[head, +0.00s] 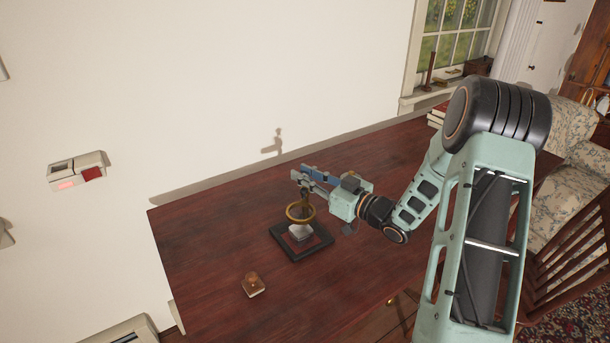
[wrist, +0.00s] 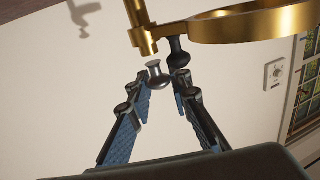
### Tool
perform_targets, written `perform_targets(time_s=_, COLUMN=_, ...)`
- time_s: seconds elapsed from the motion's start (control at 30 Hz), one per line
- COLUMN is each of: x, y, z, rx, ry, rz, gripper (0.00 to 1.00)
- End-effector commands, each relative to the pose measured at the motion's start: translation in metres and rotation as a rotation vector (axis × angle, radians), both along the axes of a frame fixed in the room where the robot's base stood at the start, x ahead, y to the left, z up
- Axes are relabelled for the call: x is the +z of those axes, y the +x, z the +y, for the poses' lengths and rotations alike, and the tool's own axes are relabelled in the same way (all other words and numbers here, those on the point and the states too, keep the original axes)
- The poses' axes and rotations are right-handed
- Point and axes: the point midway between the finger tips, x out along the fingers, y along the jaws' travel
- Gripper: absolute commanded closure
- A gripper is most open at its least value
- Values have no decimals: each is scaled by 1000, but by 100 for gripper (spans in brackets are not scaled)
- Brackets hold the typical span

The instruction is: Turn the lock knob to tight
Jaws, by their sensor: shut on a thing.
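A stand with a black square base (head: 318,246) and a gold ring (head: 288,213) stands on the table. The gold ring (wrist: 240,24) and its gold post (wrist: 142,28) fill the top of the wrist view. A small silver knob (wrist: 155,70) sits between my fingertips, below the post; it looks like the lock knob. A dark knob (wrist: 178,50) shows just beyond it. My gripper (head: 303,178) is at the top of the stand, above the ring. In the wrist view my gripper (wrist: 166,78) is shut on the silver knob. Any marking for tight cannot be made out.
A pale block (head: 300,231) lies on the base below the ring. A small brown box (head: 253,286) lies on the dark red table (head: 205,250), nearer the front. The wall (head: 230,90) is close behind the stand. The table's left part is clear.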

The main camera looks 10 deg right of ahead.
Motion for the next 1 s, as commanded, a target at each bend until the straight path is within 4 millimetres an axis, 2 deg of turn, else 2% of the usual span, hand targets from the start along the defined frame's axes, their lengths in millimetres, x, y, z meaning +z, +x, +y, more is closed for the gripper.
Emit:
perform_targets(time_s=0.37, x=-3, y=-1, z=1, rx=-98, ry=0, rz=2, gripper=100)
perform_targets(time_s=1.0, x=-6, y=-1, z=3, rx=-534, ry=-1, rz=0, gripper=100)
